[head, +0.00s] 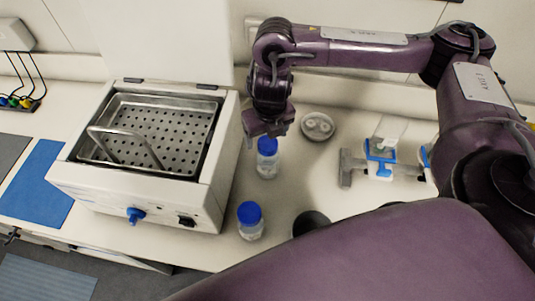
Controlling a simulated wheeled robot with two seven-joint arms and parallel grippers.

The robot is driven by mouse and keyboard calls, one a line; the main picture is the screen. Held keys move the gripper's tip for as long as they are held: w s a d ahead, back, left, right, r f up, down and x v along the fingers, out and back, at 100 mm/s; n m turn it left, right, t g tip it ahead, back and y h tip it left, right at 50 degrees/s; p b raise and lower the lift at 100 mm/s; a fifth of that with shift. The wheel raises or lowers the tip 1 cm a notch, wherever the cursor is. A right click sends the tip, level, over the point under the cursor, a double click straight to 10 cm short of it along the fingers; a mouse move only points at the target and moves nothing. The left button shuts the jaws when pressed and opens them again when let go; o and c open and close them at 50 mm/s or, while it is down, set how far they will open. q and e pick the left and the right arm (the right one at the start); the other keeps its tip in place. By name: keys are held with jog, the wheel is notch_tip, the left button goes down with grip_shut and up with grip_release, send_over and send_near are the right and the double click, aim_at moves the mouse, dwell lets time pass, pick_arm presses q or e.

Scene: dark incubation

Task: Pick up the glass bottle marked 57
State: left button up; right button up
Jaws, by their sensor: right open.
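Two clear glass bottles with blue caps stand upright on the white bench, right of the water bath. The farther bottle (267,166) is directly below my right gripper (266,131). The nearer bottle (250,230) stands closer to the bench's front edge. No number can be read on either bottle, so I cannot tell which is marked 57. My right gripper is open and points down, with its fingertips around or just above the farther bottle's cap; contact cannot be told. My left gripper is not in view.
The white water bath (130,196), open with a perforated metal tray (160,130), stands close on the left. A round metal dish (317,126) lies behind to the right. A blue-and-white device (380,160) stands farther right. A dark round item (311,222) is near the front.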

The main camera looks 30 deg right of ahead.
aim_at(268, 143)
jog(key=shift+f, duration=0.3)
jog(key=shift+d+f, duration=0.1)
jog(key=shift+f, duration=0.15)
notch_tip(268, 143, down, 4)
jog(key=shift+w+d+f+p, duration=0.1)
jog(key=shift+p, duration=0.6)
jog(key=shift+f, duration=0.25)
jog(key=c, duration=1.3)
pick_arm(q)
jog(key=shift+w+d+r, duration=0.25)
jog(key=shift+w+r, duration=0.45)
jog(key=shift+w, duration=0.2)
pick_arm(e)
grip_shut()
